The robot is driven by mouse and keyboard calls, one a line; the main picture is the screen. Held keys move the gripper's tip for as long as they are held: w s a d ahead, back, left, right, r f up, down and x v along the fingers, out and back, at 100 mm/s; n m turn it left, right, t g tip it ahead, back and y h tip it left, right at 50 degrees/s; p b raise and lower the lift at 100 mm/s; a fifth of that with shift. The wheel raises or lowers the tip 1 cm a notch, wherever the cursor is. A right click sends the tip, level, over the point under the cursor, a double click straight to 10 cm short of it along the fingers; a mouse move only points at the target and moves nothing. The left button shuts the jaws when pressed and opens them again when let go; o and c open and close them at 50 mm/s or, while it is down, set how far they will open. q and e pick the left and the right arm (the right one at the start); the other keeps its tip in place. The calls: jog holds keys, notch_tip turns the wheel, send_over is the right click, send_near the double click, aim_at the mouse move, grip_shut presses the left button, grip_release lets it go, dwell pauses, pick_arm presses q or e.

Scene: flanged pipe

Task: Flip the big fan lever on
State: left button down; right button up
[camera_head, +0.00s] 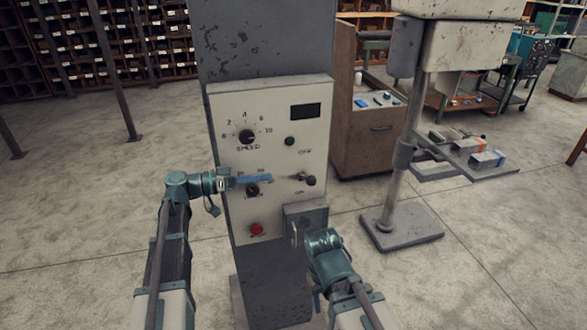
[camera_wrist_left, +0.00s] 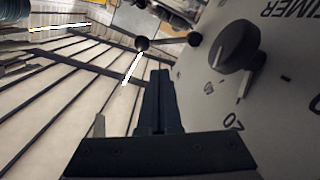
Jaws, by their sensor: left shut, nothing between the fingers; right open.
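The lever (camera_head: 305,178) sticks out of the pale control panel (camera_head: 223,110) between the OFF and ON marks. In the left wrist view its dark ball-ended rod (camera_wrist_left: 142,43) stands just beyond my fingertips. I cannot tell which mark it is set to. My left gripper (camera_head: 270,178) is shut and empty, its blue fingers pointing right across the panel, a little left of the lever and seemingly apart from it. Its fingers also show in the left wrist view (camera_wrist_left: 158,76). My right gripper (camera_head: 317,302) is low in front of the panel, open, mostly hidden by its wrist.
The timer knob (camera_head: 252,191) lies just beneath my left fingers. A speed dial (camera_head: 247,136), a green button (camera_head: 289,141) and a red button (camera_head: 256,229) are on the panel. A grey box (camera_head: 318,215) juts out below the lever. A drill-press-like stand (camera_head: 402,228) is to the right.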

dwell(0.3)
pick_arm(q)
jog(key=x, duration=1)
jog(key=shift+r, duration=0.1)
jog(key=shift+b, duration=0.3)
jog(key=shift+s+f+m, duration=0.2)
jog(key=shift+m, duration=0.2)
